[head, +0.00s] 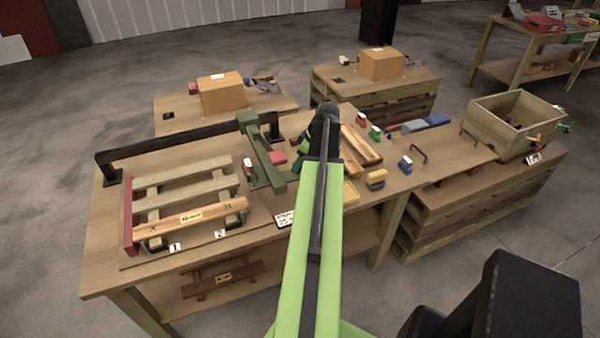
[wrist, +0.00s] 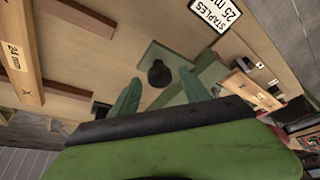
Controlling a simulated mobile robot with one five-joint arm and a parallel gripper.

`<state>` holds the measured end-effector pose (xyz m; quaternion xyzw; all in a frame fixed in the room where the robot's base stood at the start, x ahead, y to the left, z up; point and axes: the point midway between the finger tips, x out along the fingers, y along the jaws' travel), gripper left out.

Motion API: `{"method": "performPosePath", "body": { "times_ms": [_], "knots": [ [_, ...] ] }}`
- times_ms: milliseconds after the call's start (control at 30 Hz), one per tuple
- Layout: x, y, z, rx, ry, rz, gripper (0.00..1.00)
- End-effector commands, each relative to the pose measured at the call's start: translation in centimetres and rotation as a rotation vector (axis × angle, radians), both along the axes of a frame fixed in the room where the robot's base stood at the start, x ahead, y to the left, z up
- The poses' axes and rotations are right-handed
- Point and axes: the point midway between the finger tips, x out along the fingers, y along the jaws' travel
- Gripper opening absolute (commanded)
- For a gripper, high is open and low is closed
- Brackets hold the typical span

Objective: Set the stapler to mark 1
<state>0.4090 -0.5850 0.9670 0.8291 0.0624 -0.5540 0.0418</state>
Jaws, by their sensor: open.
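The green stapler (head: 265,158) spans the bench from a black rail (head: 185,138) at the back, to the right of a slatted wooden frame. The mark 1 label (head: 175,247) is at the bench front, near the frame's left part; the mark 2 label (head: 220,234) is to its right. My gripper (wrist: 157,92) is open and empty. In the wrist view, a black round knob (wrist: 160,73) on a green plate shows just beyond and between its fingertips; I cannot tell if they touch. In the head view my arm partly hides the gripper.
The frame's front board (head: 190,217) bears a 24 mm label; a red stop (head: 128,215) closes its left end. Small blocks and a wooden crate (head: 510,120) are to the right.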

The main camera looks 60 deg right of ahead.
Motion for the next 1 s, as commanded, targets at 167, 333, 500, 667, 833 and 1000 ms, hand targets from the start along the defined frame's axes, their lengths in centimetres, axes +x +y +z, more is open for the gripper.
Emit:
{"method": "performPosePath", "body": {
  "times_ms": [167, 333, 500, 667, 833, 1000],
  "knots": [
    [0.25, 0.03, -0.59, 0.0, 0.0, -0.001, 0.54],
    [0.22, 0.01, -0.5, 0.0, 0.0, -0.001, 0.49],
    [0.19, 0.02, -0.49, 0.0, 0.0, -0.001, 0.27],
    [0.17, 0.02, -0.5, 0.0, 0.0, -0.001, 0.06],
    [0.15, 0.01, -0.51, 0.0, 0.0, -0.001, 0.0],
    [0.14, 0.01, -0.52, 0.002, 0.0, -0.001, 0.0]
  ]
}}
